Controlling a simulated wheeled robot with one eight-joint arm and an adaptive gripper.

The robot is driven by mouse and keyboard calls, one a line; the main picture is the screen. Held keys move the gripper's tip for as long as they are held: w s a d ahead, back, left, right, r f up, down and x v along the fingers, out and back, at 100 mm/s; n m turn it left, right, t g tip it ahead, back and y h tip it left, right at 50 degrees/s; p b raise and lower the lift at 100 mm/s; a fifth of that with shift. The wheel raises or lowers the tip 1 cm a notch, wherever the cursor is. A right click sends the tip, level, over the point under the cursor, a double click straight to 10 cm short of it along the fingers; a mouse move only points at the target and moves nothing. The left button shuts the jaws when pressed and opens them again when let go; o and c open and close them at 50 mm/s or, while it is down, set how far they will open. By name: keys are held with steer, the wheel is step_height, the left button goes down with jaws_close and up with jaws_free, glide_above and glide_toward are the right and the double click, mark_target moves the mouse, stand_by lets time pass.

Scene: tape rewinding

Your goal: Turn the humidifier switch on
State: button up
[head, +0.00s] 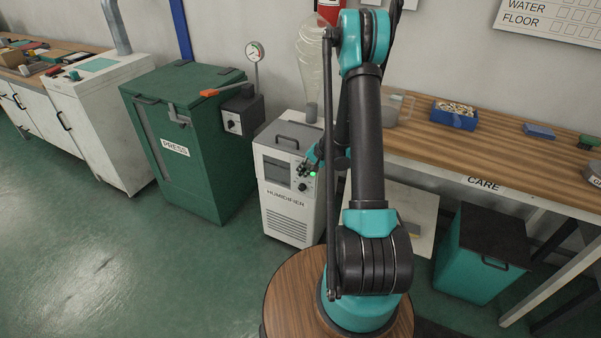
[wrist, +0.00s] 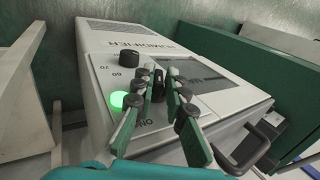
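The humidifier (head: 285,222) is a white cabinet with a dark screen and dark controls on its sloped panel. My gripper (head: 307,167) is at the right side of that panel. In the wrist view the dark switch (wrist: 158,86), above an "ON" label, stands between the two fingertips of my gripper (wrist: 161,84). The fingers stand apart on either side of it; firm contact does not show. A green light (wrist: 118,100) glows beside the switch, and it also shows in the head view (head: 313,173). A round black knob (wrist: 128,60) sits near the numbers 60 and 70.
A green press cabinet (head: 185,150) stands left of the humidifier. A wooden bench (head: 500,150) with a blue bin (head: 453,116) is at the right, and a teal box (head: 480,262) stands below it. Green floor is open in front left.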

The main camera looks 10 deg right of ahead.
steer(key=o, duration=0.4)
steer(key=shift+c, duration=0.2)
steer(key=v, duration=1.2)
steer(key=shift+a+r, duration=0.1)
steer(key=s+a+r+n+h, duration=0.1)
steer(key=s+r+n+h, duration=0.1)
steer(key=s, duration=1.1)
steer(key=s+a+r+n+h, duration=0.1)
steer(key=s+r+n+h, duration=0.2)
steer(key=s, duration=1.1)
step_height(320, 180, up, 2)
steer(key=shift+s+r+n+t, duration=0.15)
steer(key=shift+n+t, duration=0.15)
steer(key=shift+n, duration=0.8)
